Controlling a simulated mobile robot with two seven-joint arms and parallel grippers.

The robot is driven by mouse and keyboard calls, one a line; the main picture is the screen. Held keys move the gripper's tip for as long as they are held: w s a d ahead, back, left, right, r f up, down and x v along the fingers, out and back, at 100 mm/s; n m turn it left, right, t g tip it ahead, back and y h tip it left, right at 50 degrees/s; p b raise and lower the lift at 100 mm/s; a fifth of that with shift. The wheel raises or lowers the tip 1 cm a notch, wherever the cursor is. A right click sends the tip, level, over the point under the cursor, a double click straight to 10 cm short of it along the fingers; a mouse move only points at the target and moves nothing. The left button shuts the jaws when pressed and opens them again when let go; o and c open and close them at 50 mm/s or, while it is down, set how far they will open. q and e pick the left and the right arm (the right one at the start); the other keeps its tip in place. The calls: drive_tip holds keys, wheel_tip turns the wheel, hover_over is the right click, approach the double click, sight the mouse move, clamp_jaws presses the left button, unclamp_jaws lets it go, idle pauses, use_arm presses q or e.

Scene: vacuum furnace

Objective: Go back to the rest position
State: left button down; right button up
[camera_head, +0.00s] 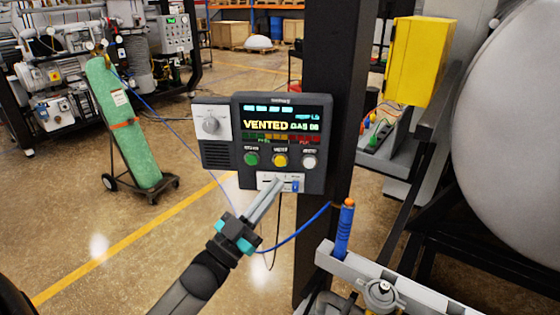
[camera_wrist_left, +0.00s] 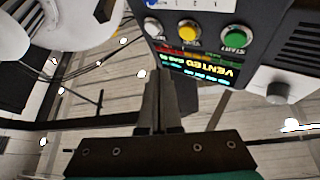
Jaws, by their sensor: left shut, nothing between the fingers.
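My left gripper (camera_head: 268,200) reaches up from the bottom of the head view, with its fingers shut and empty. Its fingertips appear just in front of the lower edge of a dark control panel (camera_head: 222,155); I cannot tell whether they touch it. The panel's screen (camera_head: 282,122) reads "VENTED". Below the screen are a green button (camera_head: 251,159), a yellow button (camera_head: 280,160) and a white button (camera_head: 309,161). In the left wrist view the shut fingers of the left gripper (camera_wrist_left: 160,85) point toward the panel, which appears upside down. My right gripper is not in view.
The panel hangs on a dark post (camera_head: 325,60). A blue cable runs to a blue-and-orange probe (camera_head: 343,232) at right. A large grey vessel (camera_head: 515,130) and a yellow box (camera_head: 420,60) stand at right. A green cylinder (camera_head: 122,130) on a cart stands at left, with open floor between.

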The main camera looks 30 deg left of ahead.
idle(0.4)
use_arm(q)
wheel_tip(320, 180, down, 34)
drive_tip(key=s+n+g+y+b, duration=0.2)
drive_tip(key=n+g+y+b, duration=0.25)
drive_tip(key=g+b, duration=0.2)
drive_tip(key=s+d+f+g+b, duration=0.1)
drive_tip(key=s+f+g, duration=0.1)
drive_tip(key=s+f, duration=0.35)
drive_tip(key=s+d+f+g+b, duration=0.1)
drive_tip(key=s+f+g+b, duration=0.15)
drive_tip(key=f, duration=0.65)
drive_tip(key=s+d+f+g+b, duration=0.1)
drive_tip(key=s+f+g, duration=0.2)
drive_tip(key=s+f, duration=0.3)
drive_tip(key=s+d+f+m+g+b, duration=0.1)
drive_tip(key=s+f+g, duration=0.3)
drive_tip(key=s+f, duration=0.5)
drive_tip(key=s+d+f+m+g+b, duration=0.1)
drive_tip(key=s+d+f+g+b, duration=0.2)
drive_tip(key=s+f, duration=0.5)
drive_tip(key=s+d+g, duration=0.1)
drive_tip(key=s, duration=0.5)
drive_tip(key=shift+d+f+b, duration=0.2)
drive_tip(key=shift+f+b, duration=0.2)
drive_tip(key=shift+a+y, duration=0.1)
drive_tip(key=shift+y, duration=0.15)
